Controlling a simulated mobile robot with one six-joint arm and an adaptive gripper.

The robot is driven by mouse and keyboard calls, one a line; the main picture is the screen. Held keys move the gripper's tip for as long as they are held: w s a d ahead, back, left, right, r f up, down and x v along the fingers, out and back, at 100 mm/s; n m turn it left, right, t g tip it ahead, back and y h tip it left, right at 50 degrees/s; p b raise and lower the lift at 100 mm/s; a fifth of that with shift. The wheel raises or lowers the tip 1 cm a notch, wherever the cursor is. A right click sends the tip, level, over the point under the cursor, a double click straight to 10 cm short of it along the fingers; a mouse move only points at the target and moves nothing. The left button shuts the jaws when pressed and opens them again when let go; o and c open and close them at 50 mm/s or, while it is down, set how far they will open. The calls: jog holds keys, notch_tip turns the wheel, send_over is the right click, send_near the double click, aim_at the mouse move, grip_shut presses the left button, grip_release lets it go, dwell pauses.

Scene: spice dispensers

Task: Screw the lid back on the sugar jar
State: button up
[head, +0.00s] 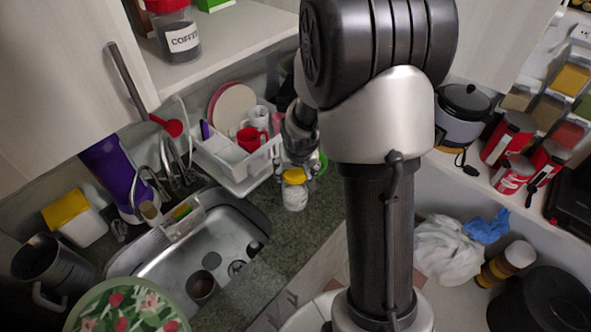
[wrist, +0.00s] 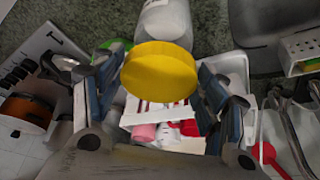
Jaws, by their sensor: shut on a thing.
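The sugar jar (head: 295,198) is a clear jar with pale contents, upright on the dark counter right of the sink. The yellow lid (head: 294,175) is at the jar's mouth; I cannot tell whether it is seated or threaded. My gripper (head: 303,166) is just above the jar, partly hidden by my arm. In the wrist view, the lid (wrist: 160,72) lies between the two fingers of my gripper (wrist: 158,84), which are shut on it. The jar (wrist: 166,20) shows beyond the lid, and most of its body is out of frame.
A white dish rack (head: 235,165) with a red mug and plates stands left of the jar. The steel sink (head: 205,250) is at the front left. A green thing (wrist: 118,45) is close by the jar. Red canisters (head: 510,140) stand at the right.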

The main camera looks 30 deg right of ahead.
aim_at(296, 175)
jog(key=shift+f+b, duration=0.55)
jog(key=shift+f, duration=0.25)
jog(key=shift+f+b, duration=1.05)
jog(key=shift+r, duration=0.1)
jog(key=o, duration=0.3)
jog(key=c, duration=0.5)
jog(key=shift+b, duration=1.05)
jog(key=m+b, duration=0.2)
jog(key=b, duration=0.4)
jog(key=shift+w+a+h, duration=0.1)
jog(key=shift+h, duration=0.3)
jog(key=m+b, duration=0.1)
jog(key=b, duration=0.2)
jog(key=shift+m+g+h, duration=0.3)
jog(key=shift+m, duration=0.1)
